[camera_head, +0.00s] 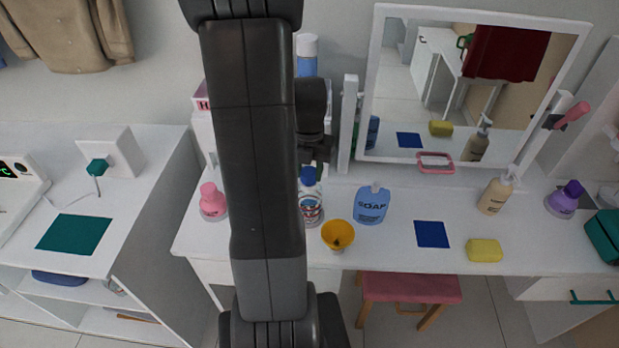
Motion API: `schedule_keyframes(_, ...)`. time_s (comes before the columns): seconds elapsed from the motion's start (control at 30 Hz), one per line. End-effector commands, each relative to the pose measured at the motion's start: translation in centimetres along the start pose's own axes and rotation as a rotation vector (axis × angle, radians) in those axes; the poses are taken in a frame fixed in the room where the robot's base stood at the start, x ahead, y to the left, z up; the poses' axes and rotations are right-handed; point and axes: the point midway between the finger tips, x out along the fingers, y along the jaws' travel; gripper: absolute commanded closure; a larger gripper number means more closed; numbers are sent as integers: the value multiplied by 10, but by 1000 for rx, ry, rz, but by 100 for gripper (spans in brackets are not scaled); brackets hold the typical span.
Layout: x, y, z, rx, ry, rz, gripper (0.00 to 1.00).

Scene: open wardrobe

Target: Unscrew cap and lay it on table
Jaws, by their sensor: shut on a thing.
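A clear bottle (310,207) with a red and white label stands upright on the white table (395,262), partly hidden by my arm. Its blue cap (308,175) is at the bottle's top. My gripper (312,162) is above the bottle and points down, shut on the cap. The fingertips are small and partly hidden. I cannot tell whether the cap is loose on the neck.
A yellow funnel-like cup (338,234), blue soap bottle (371,205) and pink bottle (213,203) stand nearby. A mirror (465,85) rises behind. A blue square (431,234), yellow sponge (484,250) and beige pump bottle (495,195) are right. Bare tabletop lies between them.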

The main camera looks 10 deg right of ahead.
Motion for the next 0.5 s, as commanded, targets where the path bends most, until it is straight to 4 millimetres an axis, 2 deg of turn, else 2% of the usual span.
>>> schedule_keyframes(0.5, -6, 0, 0, 1, 0, 0, 100)
